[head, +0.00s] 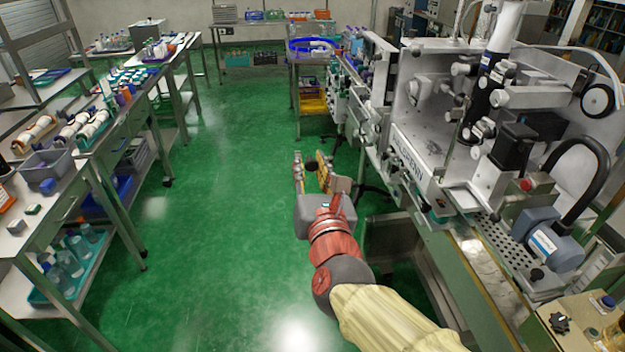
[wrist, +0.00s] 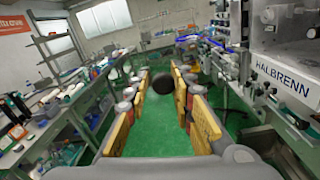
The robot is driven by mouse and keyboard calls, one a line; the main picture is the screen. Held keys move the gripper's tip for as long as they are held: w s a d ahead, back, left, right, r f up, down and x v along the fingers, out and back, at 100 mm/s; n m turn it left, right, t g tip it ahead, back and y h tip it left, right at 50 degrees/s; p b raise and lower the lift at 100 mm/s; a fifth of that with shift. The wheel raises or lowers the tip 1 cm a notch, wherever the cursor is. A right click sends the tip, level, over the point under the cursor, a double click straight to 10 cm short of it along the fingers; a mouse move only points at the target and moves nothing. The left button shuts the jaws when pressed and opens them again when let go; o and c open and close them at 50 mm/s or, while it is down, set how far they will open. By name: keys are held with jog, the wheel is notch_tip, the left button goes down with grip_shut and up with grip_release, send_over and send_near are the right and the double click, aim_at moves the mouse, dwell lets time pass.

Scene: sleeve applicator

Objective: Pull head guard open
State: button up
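The sleeve applicator (head: 432,120), a pale grey machine lettered HALBRENN, stands at the right in the head view. Its lettered side also shows at the right edge of the wrist view (wrist: 286,78). I cannot clearly tell which of its panels is the head guard. My gripper (head: 312,172) is over the green floor to the left of the machine, apart from it. Its yellow-sided fingers are spread wide in the wrist view (wrist: 163,100). A dark round thing (wrist: 163,85) shows between the fingertips; I cannot tell whether it is between them or beyond.
Benches with bottles and bins (head: 122,110) line the left side. A green floor aisle (head: 220,200) lies clear between them and the machine line. A motor with a black hose (head: 552,240) sits at the machine's front right. A blue-rimmed round bowl (head: 310,47) stands farther back.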

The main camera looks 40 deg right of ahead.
jog(key=v, duration=0.7)
jog(key=shift+d+f, duration=0.15)
jog(key=shift+f, duration=0.05)
